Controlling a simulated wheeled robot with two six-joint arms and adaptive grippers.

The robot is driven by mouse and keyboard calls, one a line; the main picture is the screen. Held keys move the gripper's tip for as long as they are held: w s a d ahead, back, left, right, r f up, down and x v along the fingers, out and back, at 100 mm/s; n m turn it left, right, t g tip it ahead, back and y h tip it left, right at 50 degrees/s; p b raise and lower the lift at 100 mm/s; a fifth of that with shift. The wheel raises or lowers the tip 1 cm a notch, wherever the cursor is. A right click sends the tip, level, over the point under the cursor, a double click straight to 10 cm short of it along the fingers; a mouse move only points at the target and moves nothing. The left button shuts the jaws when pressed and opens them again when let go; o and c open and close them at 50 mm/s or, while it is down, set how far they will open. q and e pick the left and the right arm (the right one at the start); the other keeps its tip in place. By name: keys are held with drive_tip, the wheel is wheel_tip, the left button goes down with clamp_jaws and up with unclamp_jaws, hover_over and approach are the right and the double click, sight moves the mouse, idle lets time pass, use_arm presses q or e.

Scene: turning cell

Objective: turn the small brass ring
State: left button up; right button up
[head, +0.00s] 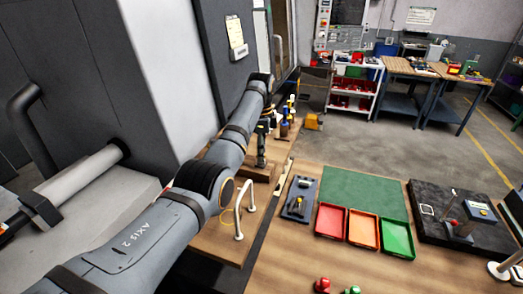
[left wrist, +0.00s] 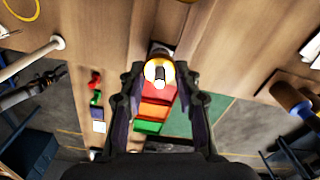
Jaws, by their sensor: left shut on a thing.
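In the left wrist view the small brass ring (left wrist: 158,71) sits between the fingertips of my left gripper (left wrist: 159,76). It is a pale gold ring around a white-and-dark centre. The gripper is shut on it, with a finger on each side. In the head view my left arm reaches to the wooden bench by the machine, and the gripper (head: 262,158) points down there, small and dark. The ring cannot be made out in that view. A dark jointed shape at the left of the wrist view may be my right arm; its jaws cannot be made out.
Red (head: 331,220), orange (head: 363,229) and green (head: 397,239) trays stand on the table beside a green mat (head: 362,193). A white arched handle (head: 241,208) and several upright tools (head: 284,128) are near my left arm. A black plate (head: 437,232) lies at the right.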

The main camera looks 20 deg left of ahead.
use_arm(q)
drive_tip(key=shift+a+r+m, duration=0.1)
drive_tip(key=shift+r+m, duration=0.05)
drive_tip(key=shift+m, duration=0.55)
idle(0.8)
drive_tip(key=o, duration=1.2)
drive_tip(key=shift+c, duration=0.2)
wheel_tip(320, 180, up, 7)
drive_tip(key=shift+r, duration=0.2)
